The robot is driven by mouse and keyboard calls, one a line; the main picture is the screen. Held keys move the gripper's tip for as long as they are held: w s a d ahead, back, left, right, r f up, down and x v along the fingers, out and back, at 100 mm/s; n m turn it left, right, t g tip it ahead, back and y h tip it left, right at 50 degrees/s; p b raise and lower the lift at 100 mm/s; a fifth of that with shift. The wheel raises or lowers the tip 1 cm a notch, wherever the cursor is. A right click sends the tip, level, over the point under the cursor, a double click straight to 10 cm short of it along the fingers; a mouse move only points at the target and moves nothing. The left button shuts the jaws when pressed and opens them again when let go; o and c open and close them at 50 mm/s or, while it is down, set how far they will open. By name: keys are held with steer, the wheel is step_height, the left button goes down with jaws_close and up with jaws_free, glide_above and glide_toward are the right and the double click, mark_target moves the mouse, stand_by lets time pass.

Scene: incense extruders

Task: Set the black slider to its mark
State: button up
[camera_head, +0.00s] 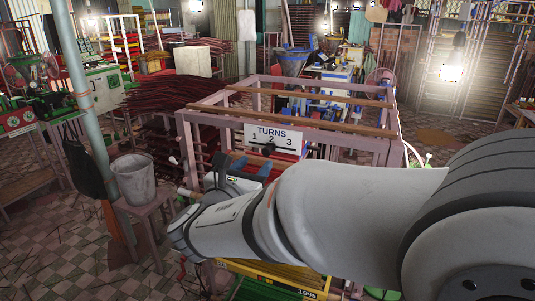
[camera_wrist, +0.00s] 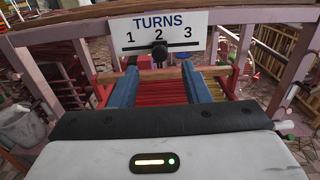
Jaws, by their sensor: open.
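The black slider (camera_wrist: 159,48) is a round dark knob on a thin dark horizontal track, below the number 2. The white TURNS panel (camera_wrist: 135,22) carries the numbers 1, 2 and 3 above the track. In the head view the slider (camera_head: 268,149) also sits under the 2. My gripper (camera_wrist: 159,68) has blue fingers, spread wide, one on each side below the slider. Nothing is held between them. In the head view my gripper (camera_head: 253,163) is in front of the panel and slightly lower. I cannot tell its exact distance from the slider.
A pink frame (camera_head: 187,140) with wooden rails surrounds the panel. Red sticks (camera_wrist: 160,90) lie behind and below the fingers. A grey bucket (camera_head: 133,180) stands on a stool to the left. Open tiled floor (camera_head: 60,240) shows at lower left.

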mark_target(266, 152)
steer(key=x, duration=0.5)
steer(key=shift+w+d, duration=0.1)
steer(key=shift+w, duration=0.1)
jaws_close()
stand_by(0.4)
